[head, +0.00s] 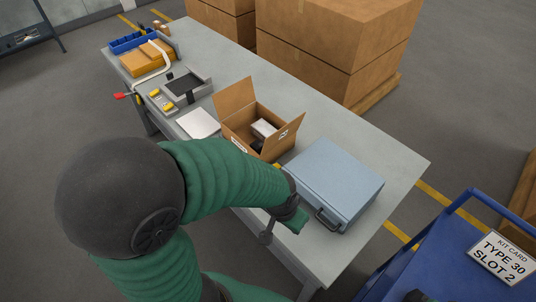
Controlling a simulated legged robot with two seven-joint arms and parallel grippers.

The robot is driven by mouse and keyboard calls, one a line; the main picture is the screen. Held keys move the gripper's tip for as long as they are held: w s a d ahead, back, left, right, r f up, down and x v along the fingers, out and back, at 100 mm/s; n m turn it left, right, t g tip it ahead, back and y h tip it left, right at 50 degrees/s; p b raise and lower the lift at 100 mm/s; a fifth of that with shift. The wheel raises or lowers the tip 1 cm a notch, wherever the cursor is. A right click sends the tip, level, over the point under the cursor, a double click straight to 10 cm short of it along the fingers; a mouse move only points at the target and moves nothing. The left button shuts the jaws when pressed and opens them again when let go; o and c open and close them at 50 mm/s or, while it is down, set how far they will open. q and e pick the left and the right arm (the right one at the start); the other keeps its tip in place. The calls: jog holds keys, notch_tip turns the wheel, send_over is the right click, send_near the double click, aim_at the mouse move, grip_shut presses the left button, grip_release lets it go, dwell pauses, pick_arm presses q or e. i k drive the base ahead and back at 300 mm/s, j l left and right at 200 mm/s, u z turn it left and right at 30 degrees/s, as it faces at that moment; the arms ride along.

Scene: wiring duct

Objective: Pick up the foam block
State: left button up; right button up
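An open cardboard box (240,122) stands on the grey workbench. A pale block (264,128) shows inside it, with something dark beside it; I cannot tell for sure that the pale block is the foam block. My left arm, green with a black joint, reaches across from the left. Its dark end with the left gripper (285,218) is over the bench's near edge, beside the blue case and apart from the box. Its fingers are too small and covered to read. My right gripper does not show clearly.
A closed blue-grey case (334,182) lies right of the box. A white sheet or pad (198,123), a grey device (186,88) and an orange item (147,59) are farther left. A blue cart (440,262) with a kit card (502,256) stands at lower right. Large cartons (335,50) stand behind the bench.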

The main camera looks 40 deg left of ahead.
aim_at(257, 145)
jog(key=u, duration=1.35)
jog(key=i+j+u, duration=0.2)
jog(key=j, duration=0.25)
jog(key=i+j+u, duration=0.15)
jog(key=j, duration=0.25)
jog(key=i+l, duration=0.3)
jog(key=i, duration=0.25)
